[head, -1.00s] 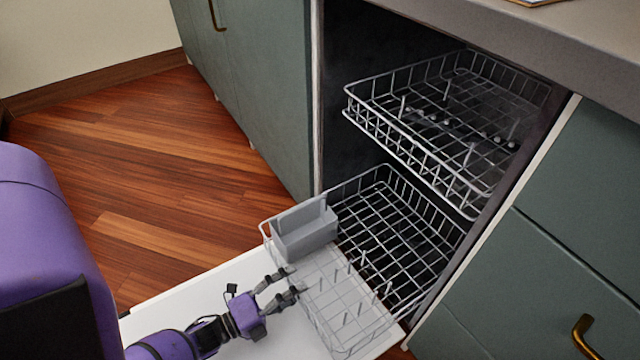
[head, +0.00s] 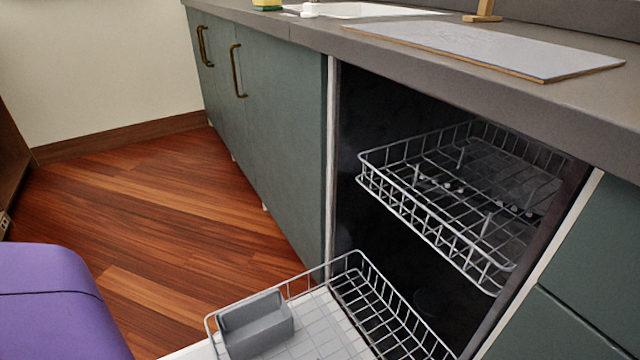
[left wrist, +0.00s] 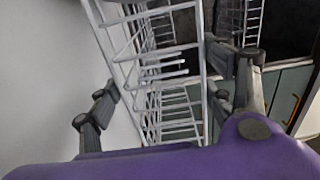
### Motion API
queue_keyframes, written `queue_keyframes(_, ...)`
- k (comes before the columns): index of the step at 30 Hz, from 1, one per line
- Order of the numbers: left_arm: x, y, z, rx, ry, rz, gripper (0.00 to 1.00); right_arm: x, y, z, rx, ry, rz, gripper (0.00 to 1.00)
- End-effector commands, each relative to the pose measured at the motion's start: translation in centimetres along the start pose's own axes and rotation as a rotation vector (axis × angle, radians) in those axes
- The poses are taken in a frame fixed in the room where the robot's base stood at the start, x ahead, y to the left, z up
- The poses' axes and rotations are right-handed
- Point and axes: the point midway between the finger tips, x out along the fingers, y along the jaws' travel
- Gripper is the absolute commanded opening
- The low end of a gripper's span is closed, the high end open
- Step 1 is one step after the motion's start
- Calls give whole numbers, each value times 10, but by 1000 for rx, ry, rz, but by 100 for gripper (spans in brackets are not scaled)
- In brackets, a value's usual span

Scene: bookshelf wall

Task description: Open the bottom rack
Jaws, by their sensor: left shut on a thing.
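The bottom rack (head: 385,310) is a grey wire basket pulled well out of the dishwasher. Its back end is near the opening, and its near part runs off the bottom of the head view. A grey cutlery holder (head: 255,322) sits in its left corner. In the left wrist view, the rack's wires (left wrist: 168,104) pass between the two dark fingers of my left gripper (left wrist: 163,70). This gripper is shut on the rack, though the exact contact point is unclear. My left gripper is outside the head view. My right gripper is in neither view.
The upper rack (head: 440,190) is above, partly inside the dark cavity. The open white door lies under the bottom rack. Green cabinets (head: 270,130) and a grey counter (head: 400,70) flank and cover the machine.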

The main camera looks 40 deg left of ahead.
Motion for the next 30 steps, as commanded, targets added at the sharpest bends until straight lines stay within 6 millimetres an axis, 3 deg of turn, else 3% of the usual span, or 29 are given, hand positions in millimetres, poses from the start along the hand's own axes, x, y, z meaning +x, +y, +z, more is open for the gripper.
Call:
queue_keyframes(1, 1, -8, 4, 2, -2, -22, 27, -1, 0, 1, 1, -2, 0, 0)
queue_keyframes(8, 2, -9, 4, 3, -2, -24, 27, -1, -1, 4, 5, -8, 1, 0)
queue_keyframes(9, 2, -9, 4, 3, -2, -24, 75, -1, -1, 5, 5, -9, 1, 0)
queue_keyframes(12, 2, -8, 4, 3, -1, -23, 88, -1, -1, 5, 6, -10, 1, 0)
queue_keyframes(25, -2, -4, 1, 1, 0, -11, 88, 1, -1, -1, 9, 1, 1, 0)
queue_keyframes(30, -22, -3, 1, 0, -1, -9, 88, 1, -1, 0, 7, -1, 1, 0)
